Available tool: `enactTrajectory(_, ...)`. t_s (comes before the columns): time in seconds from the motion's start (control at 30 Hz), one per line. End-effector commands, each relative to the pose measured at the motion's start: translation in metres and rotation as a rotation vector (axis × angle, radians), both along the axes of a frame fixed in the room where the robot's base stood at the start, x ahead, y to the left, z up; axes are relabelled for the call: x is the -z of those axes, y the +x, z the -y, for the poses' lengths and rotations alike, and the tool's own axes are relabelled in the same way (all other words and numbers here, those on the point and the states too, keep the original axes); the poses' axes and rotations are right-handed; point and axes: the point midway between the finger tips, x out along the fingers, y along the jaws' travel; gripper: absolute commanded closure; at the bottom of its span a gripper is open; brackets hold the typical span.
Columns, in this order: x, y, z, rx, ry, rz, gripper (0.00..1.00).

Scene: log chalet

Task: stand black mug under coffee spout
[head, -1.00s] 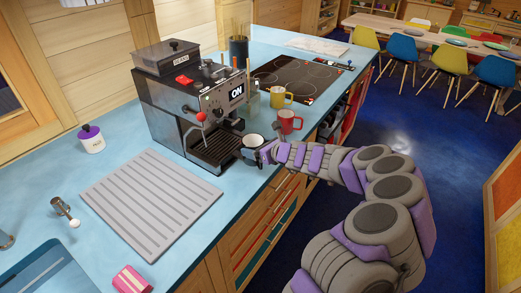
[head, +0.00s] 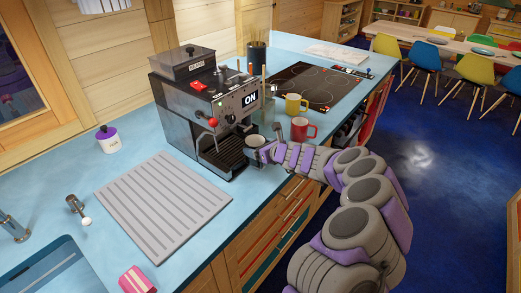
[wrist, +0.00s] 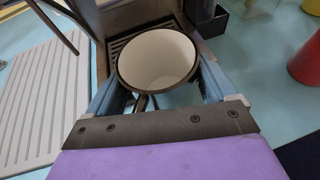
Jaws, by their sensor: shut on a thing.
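The black mug (head: 252,143), white inside, is upright at the front right edge of the coffee machine's drip tray (head: 222,160). My gripper (head: 263,151) is shut on it from the right. In the wrist view the mug (wrist: 158,58) sits between my two fingers, its open top facing the camera, and the slatted drip tray (wrist: 118,46) shows beside and behind it. Whether the mug's base touches the tray is hidden. The coffee machine (head: 188,118) is black and steel with a red-knobbed lever. I cannot make out the spout clearly.
A red mug (head: 302,130) and a yellow mug (head: 294,104) stand right of the machine, near the black hob (head: 310,84). A grey ribbed mat (head: 163,205) lies to the left.

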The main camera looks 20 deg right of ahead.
Motion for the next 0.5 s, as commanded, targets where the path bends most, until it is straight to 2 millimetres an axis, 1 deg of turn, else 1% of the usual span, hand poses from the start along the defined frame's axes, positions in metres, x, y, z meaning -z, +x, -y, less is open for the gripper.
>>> enactTrajectory(0.03,-0.001,0.003,-0.005,-0.002,-0.002,0.001,0.57)
enactTrajectory(0.3,0.0,0.019,-0.022,-0.004,-0.006,-0.001,0.57)
enactTrajectory(0.5,-0.001,0.03,-0.025,-0.002,-0.002,0.002,0.57)
